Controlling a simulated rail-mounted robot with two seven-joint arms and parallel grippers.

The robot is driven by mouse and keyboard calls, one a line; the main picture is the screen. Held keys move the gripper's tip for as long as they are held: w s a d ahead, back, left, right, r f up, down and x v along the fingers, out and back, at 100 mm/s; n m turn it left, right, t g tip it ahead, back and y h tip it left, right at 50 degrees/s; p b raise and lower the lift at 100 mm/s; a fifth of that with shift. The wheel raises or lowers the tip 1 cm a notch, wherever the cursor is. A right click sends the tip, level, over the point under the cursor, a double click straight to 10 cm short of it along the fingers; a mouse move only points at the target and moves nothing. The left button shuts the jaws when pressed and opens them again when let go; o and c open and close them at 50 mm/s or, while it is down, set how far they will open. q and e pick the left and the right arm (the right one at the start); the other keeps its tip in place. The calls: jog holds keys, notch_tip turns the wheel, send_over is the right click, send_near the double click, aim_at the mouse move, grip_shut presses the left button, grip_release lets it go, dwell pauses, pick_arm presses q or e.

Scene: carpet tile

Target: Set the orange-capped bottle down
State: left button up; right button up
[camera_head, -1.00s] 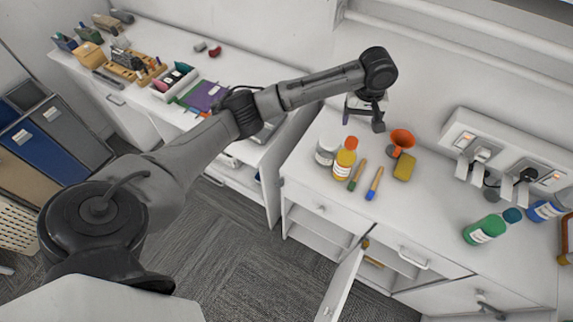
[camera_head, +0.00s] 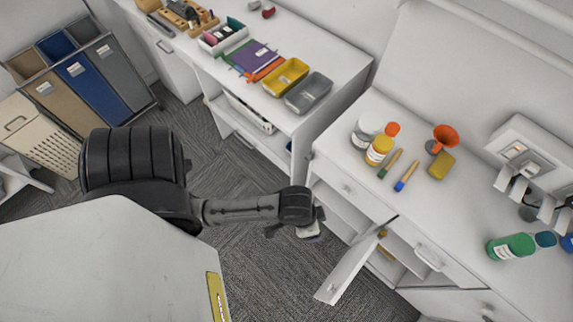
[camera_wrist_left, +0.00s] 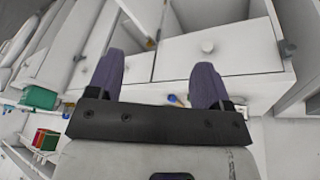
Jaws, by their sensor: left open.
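The orange-capped bottle (camera_head: 379,151) stands on the white counter, with a yellow-orange body, a pale label and an orange cap. It is close beside a white jar (camera_head: 364,131). My left gripper (camera_head: 310,228) is in front of the cabinet, to the lower left of the bottle and well apart from it. In the left wrist view my left gripper (camera_wrist_left: 155,78) has its two fingers spread with nothing between them, facing the cabinet fronts. I cannot make out the bottle in that view. My right gripper is not in view.
An open cabinet door (camera_head: 348,272) sticks out near my left gripper. Two brushes (camera_head: 406,176), a yellow sponge (camera_head: 441,165), an orange funnel (camera_head: 445,137) and a green bottle (camera_head: 511,246) are on the counter. Yellow (camera_head: 286,77) and grey (camera_head: 308,93) trays are on the left counter.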

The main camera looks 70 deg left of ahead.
pick_arm(q)
jog(key=shift+m+y, duration=0.3)
jog(key=shift+y, duration=0.3)
jog(key=s, duration=0.2)
jog(key=s+a+r, duration=0.1)
jog(key=s, duration=0.1)
jog(key=s+a, duration=0.1)
jog(key=s, duration=0.1)
jog(key=shift+s+a+r, duration=0.25)
